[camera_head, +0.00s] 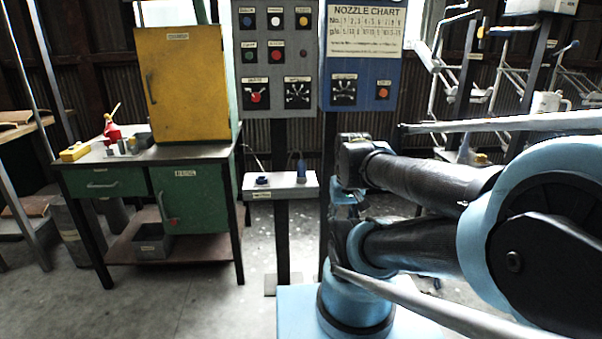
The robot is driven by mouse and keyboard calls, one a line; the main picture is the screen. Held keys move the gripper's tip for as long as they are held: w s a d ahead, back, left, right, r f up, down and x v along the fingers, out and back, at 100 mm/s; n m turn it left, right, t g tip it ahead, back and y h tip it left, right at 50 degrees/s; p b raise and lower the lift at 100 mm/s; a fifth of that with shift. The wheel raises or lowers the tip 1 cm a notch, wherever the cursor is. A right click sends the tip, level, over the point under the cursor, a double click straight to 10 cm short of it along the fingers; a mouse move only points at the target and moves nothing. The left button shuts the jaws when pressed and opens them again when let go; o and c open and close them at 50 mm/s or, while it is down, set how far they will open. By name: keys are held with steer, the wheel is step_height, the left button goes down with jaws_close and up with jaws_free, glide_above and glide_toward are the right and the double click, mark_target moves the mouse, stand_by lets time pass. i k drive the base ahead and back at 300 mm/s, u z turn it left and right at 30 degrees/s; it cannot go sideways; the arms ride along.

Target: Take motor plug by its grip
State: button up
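A small blue upright piece (301,168), which looks like the motor plug, stands at the right end of a narrow grey ledge (283,193) on a dark post. A low dark-blue round part (262,180) sits at the ledge's left end, with a thin rod or cable rising beside it. The label on the ledge front is too small to read. My arm fills the right side, and its dark wrist end is just right of the ledge, apart from the plug in the picture. My gripper's fingers cannot be made out against the dark arm parts below the wrist.
A control panel (277,50) and a blue nozzle-chart panel (362,60) stand behind the ledge. A green workbench (195,200) with a yellow cabinet (185,85) is at the left. Pale metal hanger rails (440,65) are at the right. Floor between bench and post is open.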

mark_target(301, 167)
steer(key=u, duration=0.95)
steer(key=k, duration=1.3)
steer(key=z, duration=0.95)
steer(key=i, duration=1)
steer(key=u, duration=0.05)
